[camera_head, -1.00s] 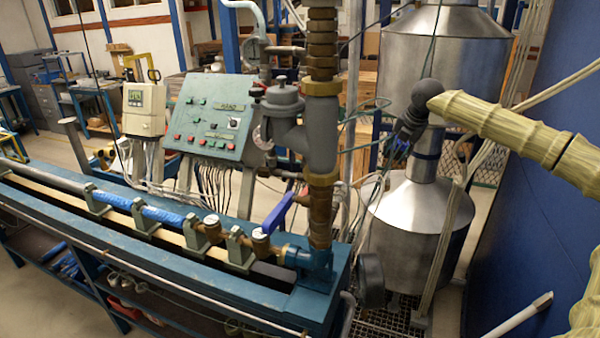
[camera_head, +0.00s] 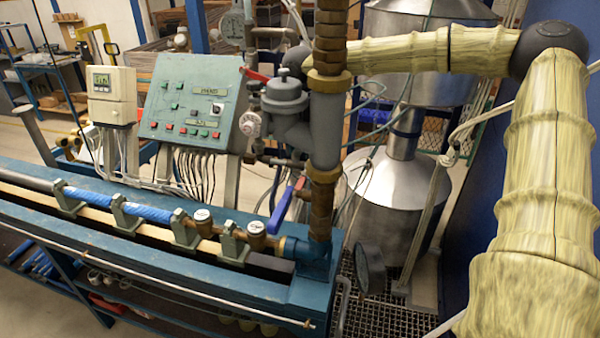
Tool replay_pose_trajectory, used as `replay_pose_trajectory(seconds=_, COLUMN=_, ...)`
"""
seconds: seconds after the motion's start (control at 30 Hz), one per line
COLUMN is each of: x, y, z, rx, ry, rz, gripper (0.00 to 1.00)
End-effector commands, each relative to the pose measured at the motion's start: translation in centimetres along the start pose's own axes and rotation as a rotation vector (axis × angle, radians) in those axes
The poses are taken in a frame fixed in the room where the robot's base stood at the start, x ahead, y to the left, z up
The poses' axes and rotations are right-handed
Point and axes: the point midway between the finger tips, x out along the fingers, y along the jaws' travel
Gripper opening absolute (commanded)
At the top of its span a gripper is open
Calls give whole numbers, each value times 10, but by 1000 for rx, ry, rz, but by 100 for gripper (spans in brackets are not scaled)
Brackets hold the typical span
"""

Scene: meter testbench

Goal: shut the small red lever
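A small red lever (camera_head: 257,75) shows beside the upper right corner of the green control panel, left of the grey valve body (camera_head: 286,95). It slants slightly down to the right; its pivot is hard to make out. Another small red part (camera_head: 300,183) shows by the lower pipe, close to the blue lever handle (camera_head: 280,213). I cannot tell for certain which one the task names. My arm reaches in from the right and passes behind the upright brown pipe (camera_head: 329,45). My gripper is hidden from this view, so its fingers cannot be seen.
The green control panel (camera_head: 190,100) and a white meter box (camera_head: 111,97) stand behind the bench (camera_head: 160,262). Steel tanks (camera_head: 385,200) stand behind the upright pipe. A blue wall (camera_head: 475,190) bounds the right side. Thin hoses and cables hang around the pipework.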

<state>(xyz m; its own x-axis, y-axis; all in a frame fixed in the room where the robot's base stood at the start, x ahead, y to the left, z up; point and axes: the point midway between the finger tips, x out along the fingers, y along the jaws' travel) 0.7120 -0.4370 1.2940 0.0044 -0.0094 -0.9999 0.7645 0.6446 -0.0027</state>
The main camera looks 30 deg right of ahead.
Motion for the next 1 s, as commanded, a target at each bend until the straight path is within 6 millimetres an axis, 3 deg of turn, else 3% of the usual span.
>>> replay_pose_trajectory(seconds=0.03, x=12, y=0, z=0, rx=-6, ry=7, rz=-6, gripper=39)
replay_pose_trajectory(seconds=0.5, x=85, y=-3, z=5, rx=-8, ry=9, rz=0, gripper=39)
replay_pose_trajectory(seconds=0.7, x=103, y=-4, z=6, rx=-7, ry=8, rz=1, gripper=39)
replay_pose_trajectory(seconds=1.0, x=107, y=-4, z=6, rx=-6, ry=7, rz=2, gripper=39)
